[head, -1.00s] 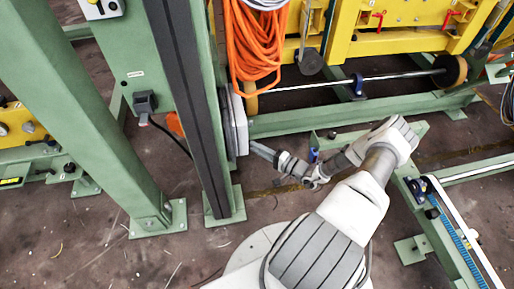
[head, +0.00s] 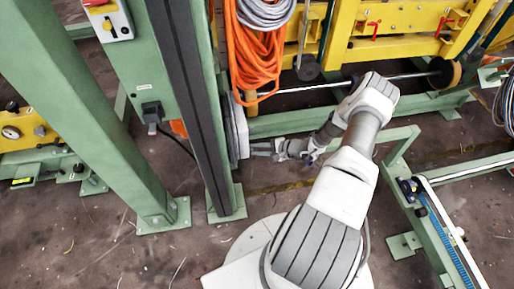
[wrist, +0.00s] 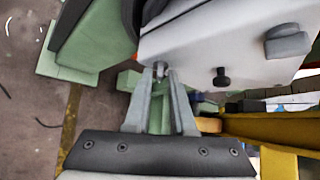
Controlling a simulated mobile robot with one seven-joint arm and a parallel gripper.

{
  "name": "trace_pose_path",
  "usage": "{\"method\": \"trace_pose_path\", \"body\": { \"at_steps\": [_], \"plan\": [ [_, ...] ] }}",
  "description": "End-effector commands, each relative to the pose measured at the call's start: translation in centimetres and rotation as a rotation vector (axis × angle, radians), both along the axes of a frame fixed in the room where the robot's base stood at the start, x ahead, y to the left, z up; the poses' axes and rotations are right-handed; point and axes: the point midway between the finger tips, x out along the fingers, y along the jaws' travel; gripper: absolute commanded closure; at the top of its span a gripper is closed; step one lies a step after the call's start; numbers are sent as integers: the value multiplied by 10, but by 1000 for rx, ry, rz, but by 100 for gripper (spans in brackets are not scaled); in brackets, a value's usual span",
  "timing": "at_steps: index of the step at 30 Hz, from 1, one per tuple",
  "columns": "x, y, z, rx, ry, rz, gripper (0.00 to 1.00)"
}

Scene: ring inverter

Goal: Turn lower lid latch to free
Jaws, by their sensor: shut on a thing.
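The lid is a pale grey box face (wrist: 215,45) across the top of the wrist view. In the head view the grey box (head: 238,128) shows edge-on beside the dark green-framed column. The lower latch (wrist: 160,68) is a small grey knob at the lid's edge, between my fingertips. My gripper (wrist: 160,80) is shut on this latch, one finger on each side. In the head view my gripper (head: 258,150) reaches left to the box's lower part, and the latch is too small to make out. A second, larger grey latch (wrist: 288,42) sits at the right on the lid.
A black knob (wrist: 221,77) stands on the lid right of my fingers. Orange cable (head: 258,55) hangs above the box. A green post (head: 90,110) stands left. Yellow frame (head: 395,55) lies behind my arm, and a green rail (head: 440,220) stands to its right.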

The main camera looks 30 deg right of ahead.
Motion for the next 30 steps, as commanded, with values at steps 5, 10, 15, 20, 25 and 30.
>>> {"method": "trace_pose_path", "body": {
  "at_steps": [5, 10, 15, 20, 25, 30],
  "plan": [
    [3, 0, 2, 36, 139, 6, 100],
    [5, 0, 1, 72, 272, 8, 100],
    [7, -1, 1, 110, 405, 8, 100],
    [9, -1, 2, 144, 520, 7, 100],
    [10, -2, 2, 176, 623, 5, 100],
    [11, -2, 3, 200, 700, 3, 100]
  ]
}}
